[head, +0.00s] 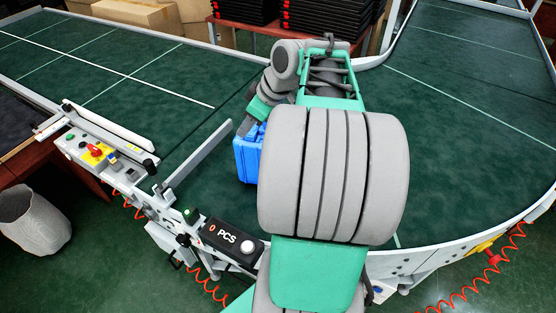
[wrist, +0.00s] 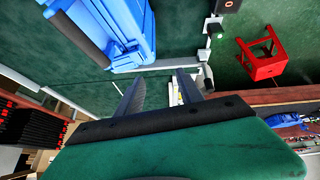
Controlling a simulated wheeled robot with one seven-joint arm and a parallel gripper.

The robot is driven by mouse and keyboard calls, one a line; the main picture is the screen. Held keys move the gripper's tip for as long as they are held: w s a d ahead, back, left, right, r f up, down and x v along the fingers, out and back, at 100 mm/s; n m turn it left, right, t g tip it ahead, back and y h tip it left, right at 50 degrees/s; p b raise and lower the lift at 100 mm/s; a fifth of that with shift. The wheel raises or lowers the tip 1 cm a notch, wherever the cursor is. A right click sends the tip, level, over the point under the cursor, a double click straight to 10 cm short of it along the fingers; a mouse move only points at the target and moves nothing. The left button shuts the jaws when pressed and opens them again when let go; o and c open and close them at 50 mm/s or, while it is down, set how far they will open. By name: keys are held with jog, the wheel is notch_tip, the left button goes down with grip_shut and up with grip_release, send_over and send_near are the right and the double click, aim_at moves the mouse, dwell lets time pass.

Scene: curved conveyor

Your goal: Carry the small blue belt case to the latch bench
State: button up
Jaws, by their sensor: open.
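The blue case (head: 246,156) sits on the green conveyor belt, left of my arm, with its right part hidden behind my arm. In the wrist view the case (wrist: 112,28) fills the upper left, with a dark strip along one side. My gripper (wrist: 160,76) is open, and nothing shows between its two fingers. The case lies beyond the fingertips and to their left. In the head view my gripper's end is close above the case, and I cannot tell whether they touch. I cannot tell which bench is the latch bench.
A metal guide bar (head: 198,152) stands on the belt left of the case. A PCS counter box (head: 233,240) and a button panel (head: 98,153) line the near edge. A red stool (wrist: 262,60) stands on the floor. Black crates (head: 320,18) are stacked behind the belt.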

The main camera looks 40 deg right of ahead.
jog(key=s+d+n+t, duration=0.2)
jog(key=s+d, duration=0.3)
jog(key=d, duration=0.7)
jog(key=p+x, duration=0.1)
jog(key=x, duration=0.6)
jog(key=shift+w+f, duration=0.2)
jog(key=shift+f, duration=0.1)
grip_shut()
jog(key=shift+r, duration=0.15)
